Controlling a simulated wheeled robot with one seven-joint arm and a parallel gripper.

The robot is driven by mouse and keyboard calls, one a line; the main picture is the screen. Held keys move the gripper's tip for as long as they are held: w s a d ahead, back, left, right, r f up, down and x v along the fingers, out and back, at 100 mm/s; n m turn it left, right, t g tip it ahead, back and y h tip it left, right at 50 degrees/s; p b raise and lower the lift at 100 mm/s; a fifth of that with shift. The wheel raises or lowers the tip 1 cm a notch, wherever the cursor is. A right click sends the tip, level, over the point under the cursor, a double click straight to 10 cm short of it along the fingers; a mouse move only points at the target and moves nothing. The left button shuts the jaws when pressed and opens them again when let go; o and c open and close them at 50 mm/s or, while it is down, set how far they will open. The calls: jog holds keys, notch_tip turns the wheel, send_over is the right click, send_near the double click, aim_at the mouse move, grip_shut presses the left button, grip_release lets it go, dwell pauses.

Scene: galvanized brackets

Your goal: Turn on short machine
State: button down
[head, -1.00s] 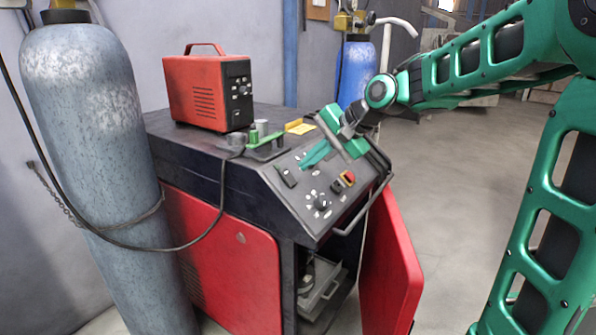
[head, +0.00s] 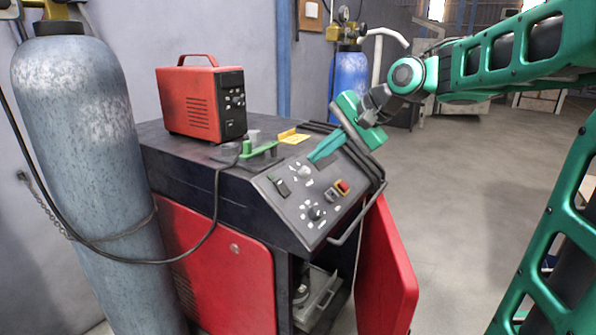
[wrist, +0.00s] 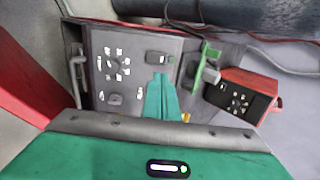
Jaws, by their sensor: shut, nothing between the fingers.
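A large black-and-red cabinet machine (head: 240,187) stands in the middle of the head view, with a sloped control panel (head: 293,215). A small red machine (head: 187,105) with a black front sits on top. Which one is the short machine I cannot tell. My gripper (head: 312,159) is shut and empty, its green fingers over the panel's upper edge. In the wrist view the fingers (wrist: 161,98) point at the panel just below the rocker switch (wrist: 157,58); contact is unclear.
A tall grey gas cylinder (head: 85,170) with a hose stands at the left. A blue cylinder (head: 355,80) stands behind. A green-handled clamp (head: 258,151) and yellow item (head: 292,137) lie on the cabinet top.

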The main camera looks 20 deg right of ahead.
aim_at(280, 182)
jog(key=shift+s+d+r, duration=0.25)
jog(key=shift+r, duration=0.3)
jog(key=x, duration=1.4)
jog(key=shift+w+r, duration=0.1)
jog(key=shift+r, duration=0.05)
